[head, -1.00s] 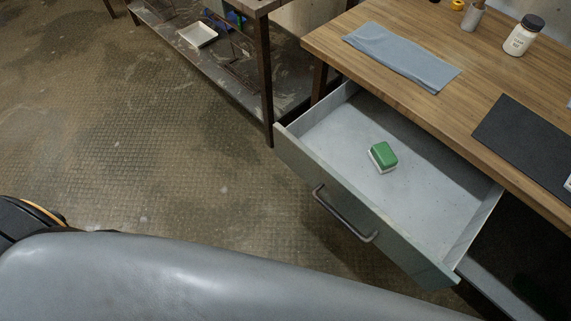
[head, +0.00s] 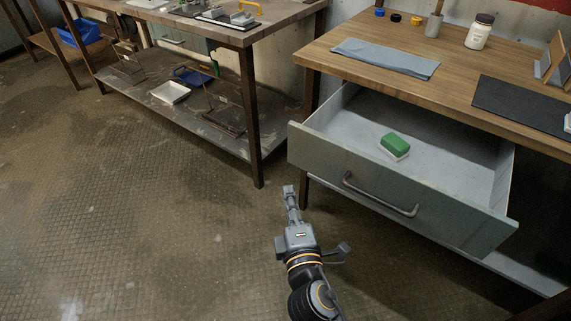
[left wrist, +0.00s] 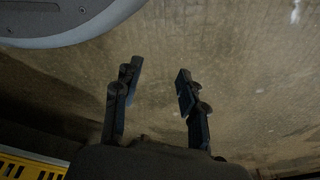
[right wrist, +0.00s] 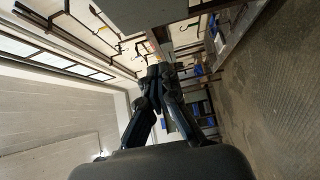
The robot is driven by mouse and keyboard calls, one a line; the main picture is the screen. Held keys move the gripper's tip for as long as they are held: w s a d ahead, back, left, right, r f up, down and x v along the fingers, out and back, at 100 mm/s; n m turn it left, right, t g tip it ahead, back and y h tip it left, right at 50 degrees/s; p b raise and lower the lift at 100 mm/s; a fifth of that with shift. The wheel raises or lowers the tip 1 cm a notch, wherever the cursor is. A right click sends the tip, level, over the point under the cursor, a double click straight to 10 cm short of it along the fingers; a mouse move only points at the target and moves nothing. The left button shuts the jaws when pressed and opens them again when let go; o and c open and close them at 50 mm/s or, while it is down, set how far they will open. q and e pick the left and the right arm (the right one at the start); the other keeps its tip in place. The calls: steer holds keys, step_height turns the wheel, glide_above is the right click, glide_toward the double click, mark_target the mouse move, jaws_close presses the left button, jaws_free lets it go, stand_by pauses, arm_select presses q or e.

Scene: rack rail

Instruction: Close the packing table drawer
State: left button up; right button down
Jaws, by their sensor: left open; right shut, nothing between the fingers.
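The packing table drawer (head: 400,190) is pulled well out under the wooden packing table (head: 455,90). Its grey front has a bar handle (head: 380,197). A green and white block (head: 395,146) lies inside on the drawer floor. My right gripper (head: 289,190) is shut and empty, to the left of the drawer front and apart from it, over the floor. It also shows in the right wrist view (right wrist: 158,72), fingers together. My left gripper (left wrist: 158,75) is open and empty over bare floor in the left wrist view; it is outside the head view.
A blue-grey cloth (head: 385,60), a dark mat (head: 530,104) and a white bottle (head: 479,32) are on the packing table. A second table with a lower shelf (head: 200,110) stands at the left; its leg (head: 255,140) is near the drawer. The floor in front is clear.

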glide_toward(290, 146)
steer(key=w+a, duration=0.2)
steer(key=a, duration=0.1)
arm_select(q)
steer(key=shift+s+a+f+p, duration=0.1)
steer(key=shift+s+f+p, duration=0.2)
steer(key=shift+s+f, duration=0.5)
arm_select(e)
steer(key=shift+w+d+f, duration=0.1)
steer(key=shift+w+d, duration=0.2)
steer(key=shift+w, duration=0.35)
steer(key=shift+w+d+r, duration=0.1)
steer(key=shift+w+d, duration=0.15)
steer(key=shift+w, duration=0.35)
steer(key=shift+w+d+f, duration=0.1)
steer(key=shift+w+d, duration=0.2)
steer(key=shift+w, duration=0.35)
arm_select(q)
steer(key=shift+w+f, duration=0.1)
arm_select(e)
steer(key=shift+w+d, duration=0.1)
